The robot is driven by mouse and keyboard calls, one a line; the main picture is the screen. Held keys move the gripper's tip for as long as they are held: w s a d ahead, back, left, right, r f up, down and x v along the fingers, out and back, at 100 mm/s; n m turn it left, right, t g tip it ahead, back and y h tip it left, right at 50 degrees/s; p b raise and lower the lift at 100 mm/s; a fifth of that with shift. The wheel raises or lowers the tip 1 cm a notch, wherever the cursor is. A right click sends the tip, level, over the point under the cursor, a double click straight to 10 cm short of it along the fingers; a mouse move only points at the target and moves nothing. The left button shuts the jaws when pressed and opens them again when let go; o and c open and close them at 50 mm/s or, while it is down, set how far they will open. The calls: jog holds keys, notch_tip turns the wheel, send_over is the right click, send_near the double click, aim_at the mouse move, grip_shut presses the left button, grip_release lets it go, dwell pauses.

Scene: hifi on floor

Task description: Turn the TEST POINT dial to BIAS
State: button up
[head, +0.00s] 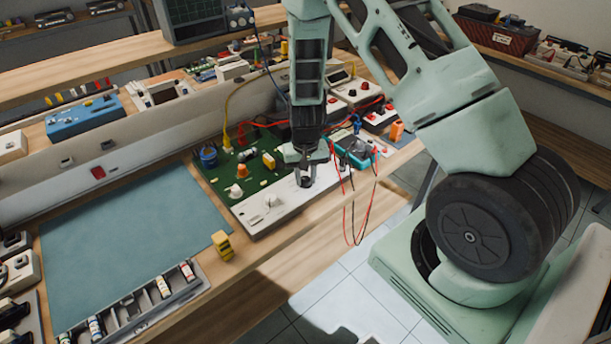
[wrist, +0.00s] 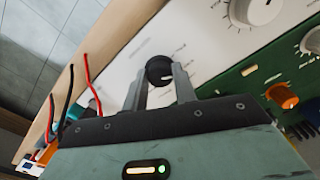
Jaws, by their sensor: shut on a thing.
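A white control panel (head: 262,214) with a green board (head: 214,172) behind it lies on the bench. My gripper (head: 304,180) points down over the right part of the panel. In the wrist view its two fingers (wrist: 160,84) stand on either side of a black round knob (wrist: 159,68) with a light pointer mark, and they are shut on it. Small lettering is printed around the knob, but it is too small to read, so I cannot tell which position the pointer is at. A white dial (wrist: 258,10) sits on the same panel, apart from the gripper.
Red and black test leads (head: 364,213) hang over the bench edge beside my gripper. An orange knob (wrist: 284,97) stands on the green board. A yellow block (head: 222,245) and a tray of small cylinders (head: 140,306) lie to the left. The blue-green mat (head: 125,235) is clear.

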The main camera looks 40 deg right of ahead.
aim_at(306, 179)
dwell(0.3)
jog(key=o, duration=1)
jog(key=shift+c, duration=0.2)
notch_tip(306, 179, up, 18)
jog(key=b, duration=0.1)
jog(key=shift+f+b, duration=0.25)
jog(key=shift+b, duration=0.1)
jog(key=s+a+r+n+y, duration=0.1)
jog(key=s+a+r+n, duration=0.15)
jog(key=s+a, duration=0.45)
jog(key=s+a+r+n, duration=0.2)
jog(key=s+a+n, duration=0.15)
jog(key=a, duration=0.75)
jog(key=s+a+r+n, duration=0.1)
jog(key=s+a+n, duration=0.2)
jog(key=s, duration=0.4)
jog(key=s+a+r+n, duration=0.1)
jog(key=s+a+n, duration=0.2)
jog(key=s, duration=0.4)
jog(key=shift+s+a+n, duration=0.15)
jog(key=shift+s+n, duration=0.1)
jog(key=shift+n, duration=0.25)
